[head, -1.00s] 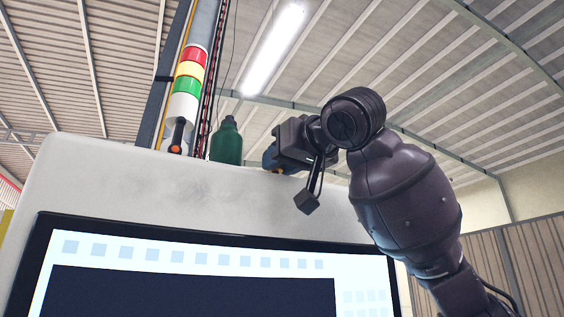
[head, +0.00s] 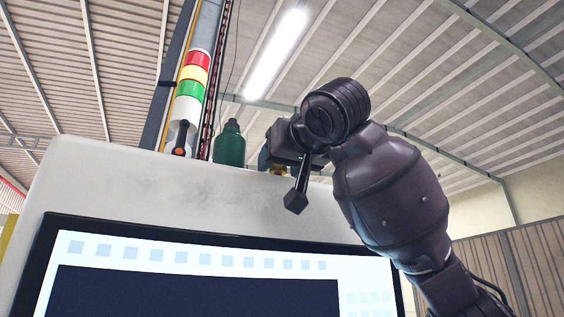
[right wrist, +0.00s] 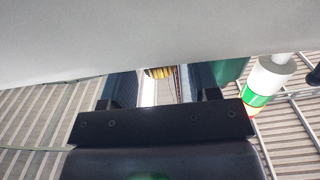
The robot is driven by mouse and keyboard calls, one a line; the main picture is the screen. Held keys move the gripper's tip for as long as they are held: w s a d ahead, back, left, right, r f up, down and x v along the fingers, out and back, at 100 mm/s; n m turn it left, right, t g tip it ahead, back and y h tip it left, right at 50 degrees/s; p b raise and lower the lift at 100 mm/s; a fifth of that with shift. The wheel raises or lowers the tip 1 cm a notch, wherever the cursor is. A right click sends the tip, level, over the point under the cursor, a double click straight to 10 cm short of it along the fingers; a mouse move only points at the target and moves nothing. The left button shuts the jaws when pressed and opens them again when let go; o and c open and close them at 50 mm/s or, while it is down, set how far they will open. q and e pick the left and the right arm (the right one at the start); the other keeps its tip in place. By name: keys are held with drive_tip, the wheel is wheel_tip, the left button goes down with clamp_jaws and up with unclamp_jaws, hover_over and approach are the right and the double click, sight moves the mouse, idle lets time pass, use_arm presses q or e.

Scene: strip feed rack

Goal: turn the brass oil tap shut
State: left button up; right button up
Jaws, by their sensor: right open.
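The brass oil tap (head: 278,171) shows as a small yellow piece at the cabinet's top edge, mostly hidden behind my right gripper (head: 268,160). In the right wrist view a ribbed brass part of the tap (right wrist: 160,73) lies between the two dark fingers of my right gripper (right wrist: 163,88). The fingers are apart, with a gap on both sides of the brass, so the gripper is open around it. The tap's lower part is cut off by the pale cabinet edge, and I cannot tell how its handle is turned. My left gripper is in no view.
A green bottle (head: 230,148) stands beside the tap on the white cabinet (head: 110,180). Left of it are a dark lever with an orange spot (head: 180,140) and a red, yellow and green signal tower (head: 191,80). A screen (head: 190,290) fills the cabinet front.

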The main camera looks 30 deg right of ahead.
drive_tip(key=s+b, duration=0.2)
drive_tip(key=s, duration=0.8)
drive_tip(key=shift+s+a+b, duration=0.35)
drive_tip(key=shift+s+a, duration=0.05)
